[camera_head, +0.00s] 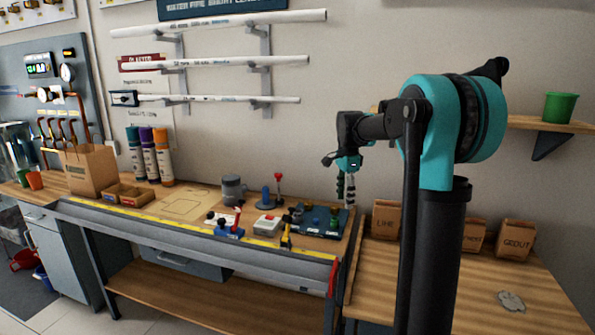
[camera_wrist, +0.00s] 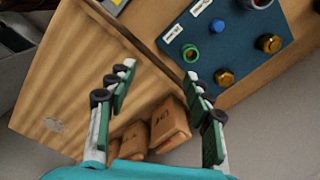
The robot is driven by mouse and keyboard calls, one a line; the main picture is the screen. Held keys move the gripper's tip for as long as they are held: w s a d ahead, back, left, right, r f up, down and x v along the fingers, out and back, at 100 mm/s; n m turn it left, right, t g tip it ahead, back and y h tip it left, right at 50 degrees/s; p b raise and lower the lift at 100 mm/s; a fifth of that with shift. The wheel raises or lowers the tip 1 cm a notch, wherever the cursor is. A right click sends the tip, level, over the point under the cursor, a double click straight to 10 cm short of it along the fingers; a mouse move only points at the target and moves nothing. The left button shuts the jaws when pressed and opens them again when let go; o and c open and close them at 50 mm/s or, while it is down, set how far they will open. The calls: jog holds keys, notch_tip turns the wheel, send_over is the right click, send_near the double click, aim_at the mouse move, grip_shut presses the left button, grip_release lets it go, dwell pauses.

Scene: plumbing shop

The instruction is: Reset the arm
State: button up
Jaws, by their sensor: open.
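My arm stands at the right of the head view, with its teal joint in front of the wall. My gripper (camera_head: 346,178) hangs pointing down above the right end of the workbench, beside the blue mat (camera_head: 322,233). In the wrist view my gripper (camera_wrist: 160,100) is open, with its two green-padded fingers wide apart and nothing between them. Below the fingers I see the wooden table top (camera_wrist: 75,85) and brown cardboard boxes (camera_wrist: 168,128). The blue mat also shows in the wrist view (camera_wrist: 225,45), beyond the right finger.
The mat holds several small fittings, including a green ring (camera_wrist: 190,52) and a brass piece (camera_wrist: 224,77). A grey canister (camera_head: 233,189) and blue tool (camera_head: 229,229) stand on the workbench. A shelf with a green cup (camera_head: 560,107) is at the right.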

jog(key=s+d+f+n+t, duration=0.1)
jog(key=s+f+n, duration=0.4)
jog(key=s, duration=0.5)
jog(key=s+d+f+n+t, duration=0.1)
jog(key=s+f+n, duration=0.4)
jog(key=s+f, duration=0.3)
jog(key=s+d+f+n+t, duration=0.1)
jog(key=s+f+n, duration=0.4)
jog(key=s, duration=0.7)
notch_tip(320, 180, down, 2)
jog(key=shift+s+d+f+t, duration=0.1)
jog(key=shift+t, duration=0.4)
